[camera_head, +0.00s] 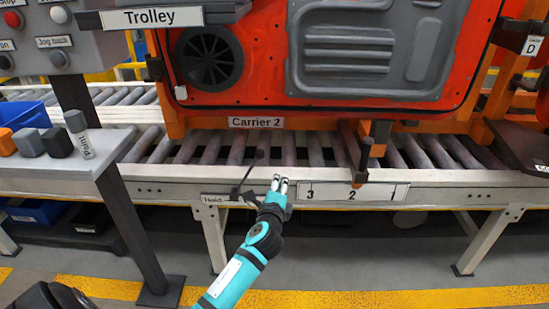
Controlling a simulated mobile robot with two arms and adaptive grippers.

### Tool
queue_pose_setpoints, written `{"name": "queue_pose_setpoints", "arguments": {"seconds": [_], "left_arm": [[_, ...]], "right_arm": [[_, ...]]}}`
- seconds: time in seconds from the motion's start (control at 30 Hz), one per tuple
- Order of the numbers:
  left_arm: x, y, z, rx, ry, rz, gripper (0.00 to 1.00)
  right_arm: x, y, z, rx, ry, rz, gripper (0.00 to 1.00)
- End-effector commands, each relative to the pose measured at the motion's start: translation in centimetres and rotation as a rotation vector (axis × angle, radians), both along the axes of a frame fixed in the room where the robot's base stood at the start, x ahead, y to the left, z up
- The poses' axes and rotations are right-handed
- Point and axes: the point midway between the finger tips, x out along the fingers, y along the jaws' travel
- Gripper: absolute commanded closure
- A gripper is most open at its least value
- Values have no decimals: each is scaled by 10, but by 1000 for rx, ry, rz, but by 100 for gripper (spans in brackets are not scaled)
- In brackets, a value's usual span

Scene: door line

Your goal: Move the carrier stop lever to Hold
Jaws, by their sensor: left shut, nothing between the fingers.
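A thin dark lever (246,176) with a round knob stands on the front rail of the roller conveyor, leaning to the right. A small plate (215,199) that seems to read "Hold" is at its lower left. My left gripper (280,182) is just right of the lever, in front of the rail, with its fingers pointing up. It is shut and empty. A gap shows between it and the lever's knob; whether it touches the lever's lower part I cannot tell. My left forearm may hide part of the rail there. My right gripper is not in view.
An orange-red door (300,105) labelled "Carrier 2" hangs above the rollers. A grey side table (60,165) with small blocks and a paint bottle is at left.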

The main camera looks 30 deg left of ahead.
Motion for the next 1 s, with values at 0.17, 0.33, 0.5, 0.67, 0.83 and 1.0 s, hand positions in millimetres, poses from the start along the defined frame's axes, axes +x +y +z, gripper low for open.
{"name": "queue_pose_setpoints", "arguments": {"seconds": [0.17,0.33,0.5,0.67,0.83,1.0], "left_arm": [[0,0,-1,-1,0,-1,100],[3,1,-1,-3,-2,-2,100],[23,9,-2,-3,-3,0,100],[52,22,-4,-3,-3,0,100],[79,34,-6,-4,-3,-1,100],[85,48,-1,-1,-1,0,100]], "right_arm": [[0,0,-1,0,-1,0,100],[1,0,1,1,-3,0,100],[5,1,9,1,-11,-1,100],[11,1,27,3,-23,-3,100],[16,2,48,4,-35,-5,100],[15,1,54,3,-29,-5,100]]}}
